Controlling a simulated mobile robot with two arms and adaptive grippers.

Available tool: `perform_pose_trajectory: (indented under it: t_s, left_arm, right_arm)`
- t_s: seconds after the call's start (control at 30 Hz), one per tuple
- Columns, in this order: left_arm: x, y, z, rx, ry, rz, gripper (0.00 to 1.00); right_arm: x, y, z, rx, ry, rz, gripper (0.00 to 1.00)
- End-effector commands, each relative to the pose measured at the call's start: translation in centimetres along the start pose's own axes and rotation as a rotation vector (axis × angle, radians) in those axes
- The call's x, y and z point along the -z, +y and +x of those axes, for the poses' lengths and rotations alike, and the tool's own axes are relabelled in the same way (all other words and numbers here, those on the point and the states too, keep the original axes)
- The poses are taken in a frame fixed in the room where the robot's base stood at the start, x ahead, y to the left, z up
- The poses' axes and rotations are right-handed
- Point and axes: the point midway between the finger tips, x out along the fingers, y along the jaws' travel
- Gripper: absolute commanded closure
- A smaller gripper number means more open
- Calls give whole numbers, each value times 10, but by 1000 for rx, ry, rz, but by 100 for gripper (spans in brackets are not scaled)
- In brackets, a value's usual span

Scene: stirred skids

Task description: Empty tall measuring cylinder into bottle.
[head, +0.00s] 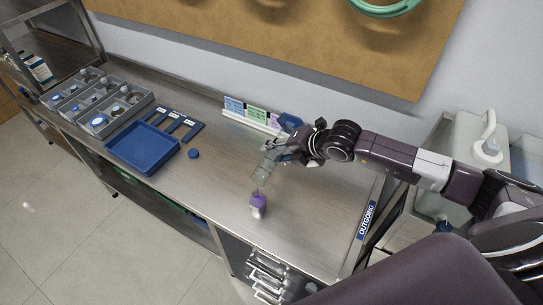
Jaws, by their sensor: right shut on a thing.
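My right gripper (280,152) is shut on a clear, see-through measuring cylinder (265,170) above the bench. The cylinder is tilted, with its lower end pointing down and a little left at the bottle. The small bottle (258,209) stands upright on the bench, purple on top and pale below. The cylinder's lower end is right over or at the bottle's top; I cannot tell whether they touch. Any liquid in the cylinder is too faint to make out. My left gripper is not in view.
A blue tray (143,167), a blue disc (193,154), a flat blue rack (176,124) and grey bins (119,113) are on the left. Upright coloured cards (255,114) stand at the back. An OUTGOING label (367,220) marks the right end. Bench around the bottle is clear.

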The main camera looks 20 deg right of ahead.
Motion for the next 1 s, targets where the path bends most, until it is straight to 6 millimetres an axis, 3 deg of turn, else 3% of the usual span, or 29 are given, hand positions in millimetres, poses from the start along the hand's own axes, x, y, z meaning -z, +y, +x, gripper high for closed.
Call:
perform_pose_trajectory:
  t_s: [1.0]
  left_arm:
    - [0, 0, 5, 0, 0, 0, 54]
  right_arm:
    - [1, 3, -3, -1, -25, -26, 100]
